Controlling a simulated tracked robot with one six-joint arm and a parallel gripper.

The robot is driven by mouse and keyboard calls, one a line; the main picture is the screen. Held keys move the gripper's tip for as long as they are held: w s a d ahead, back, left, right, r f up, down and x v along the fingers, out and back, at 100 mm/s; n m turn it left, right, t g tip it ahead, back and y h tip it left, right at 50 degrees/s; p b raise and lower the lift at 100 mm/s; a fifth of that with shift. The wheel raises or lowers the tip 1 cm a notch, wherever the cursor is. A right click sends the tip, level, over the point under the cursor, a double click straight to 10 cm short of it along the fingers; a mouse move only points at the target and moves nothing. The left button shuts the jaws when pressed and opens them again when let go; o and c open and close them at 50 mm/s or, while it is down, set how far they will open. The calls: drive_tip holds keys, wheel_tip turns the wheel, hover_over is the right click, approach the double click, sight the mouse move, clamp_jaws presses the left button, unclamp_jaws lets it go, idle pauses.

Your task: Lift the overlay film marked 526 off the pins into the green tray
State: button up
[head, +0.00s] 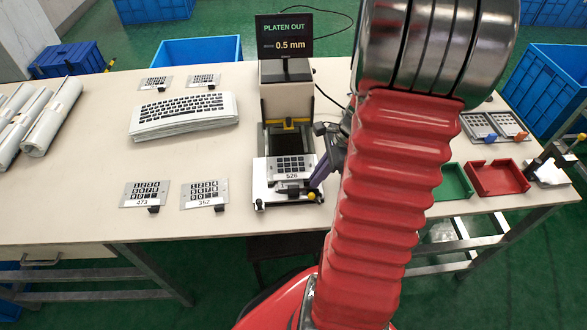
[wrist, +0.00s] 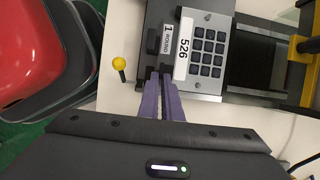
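The overlay film marked 526 (head: 292,165) is a grey plate with dark key windows, lying on the drawn-out platen (head: 262,190) of the press. The wrist view shows it large (wrist: 207,50), with its white 526 label on the left. My gripper (head: 314,184) is at the film's front right corner. In the wrist view its purple fingertips (wrist: 160,72) are close together at that corner and appear closed on its small dark tab, which they mostly hide. The green tray (head: 452,184) is on the right of the table, partly behind my arm, and looks empty.
A red tray (head: 497,179) adjoins the green one. Films marked 473 (head: 146,193) and 352 (head: 205,194) lie on the left. The press display (head: 285,36) reads PLATEN OUT, 0.5 mm. A yellow knob (wrist: 119,63) stands beside the platen. A keyboard stack (head: 183,115) lies behind.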

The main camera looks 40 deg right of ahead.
drive_tip(key=shift+r, duration=0.1)
clamp_jaws()
wheel_tip(320, 180, up, 10)
idle(0.6)
idle(0.5)
